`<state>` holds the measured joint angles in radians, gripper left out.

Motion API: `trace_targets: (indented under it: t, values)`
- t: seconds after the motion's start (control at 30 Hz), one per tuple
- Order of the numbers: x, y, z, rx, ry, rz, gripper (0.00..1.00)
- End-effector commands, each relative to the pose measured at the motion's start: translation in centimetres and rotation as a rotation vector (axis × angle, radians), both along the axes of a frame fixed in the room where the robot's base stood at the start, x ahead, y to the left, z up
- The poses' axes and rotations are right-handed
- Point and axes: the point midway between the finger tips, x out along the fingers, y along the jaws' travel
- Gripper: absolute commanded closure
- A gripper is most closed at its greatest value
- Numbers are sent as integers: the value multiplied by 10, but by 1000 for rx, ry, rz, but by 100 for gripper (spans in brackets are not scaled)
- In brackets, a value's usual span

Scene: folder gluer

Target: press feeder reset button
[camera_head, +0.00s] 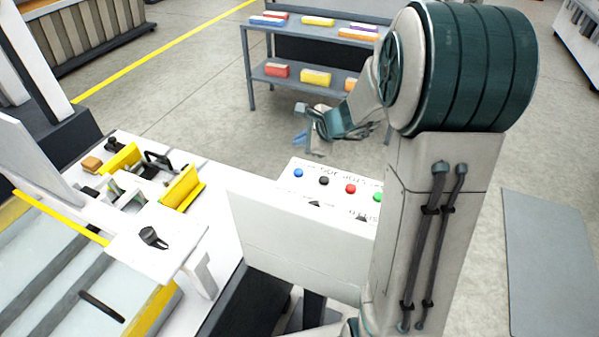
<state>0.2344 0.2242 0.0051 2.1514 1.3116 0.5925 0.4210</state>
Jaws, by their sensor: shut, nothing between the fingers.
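A white control panel (262,228) stands at the picture's middle, its sloped top facing up. A row of buttons runs along the top: a blue button (298,173), a black button (324,181), a red button (350,188) and a green button (377,197). The lettering is too small to read, so I cannot tell which is the feeder reset button. My gripper (308,145) is shut and empty, seen just above and behind the panel's far edge, near the blue and black buttons. My arm hides the panel's right end.
A grey shelf (247,62) with coloured boxes stands behind. On the left is the white machine bed with yellow guides (182,187) and a black knob (153,237). A grey mat (550,265) lies at right. Open floor lies between panel and shelf.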

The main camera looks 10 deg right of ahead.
Motion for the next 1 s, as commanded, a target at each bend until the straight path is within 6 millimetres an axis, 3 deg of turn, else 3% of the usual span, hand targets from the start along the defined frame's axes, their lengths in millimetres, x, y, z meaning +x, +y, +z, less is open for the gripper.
trace_targets:
  t: [0.5,1.0]
  values:
    - [0,-2,-71,-1,-1,-3,100]
    - [0,-2,-78,0,1,-3,100]
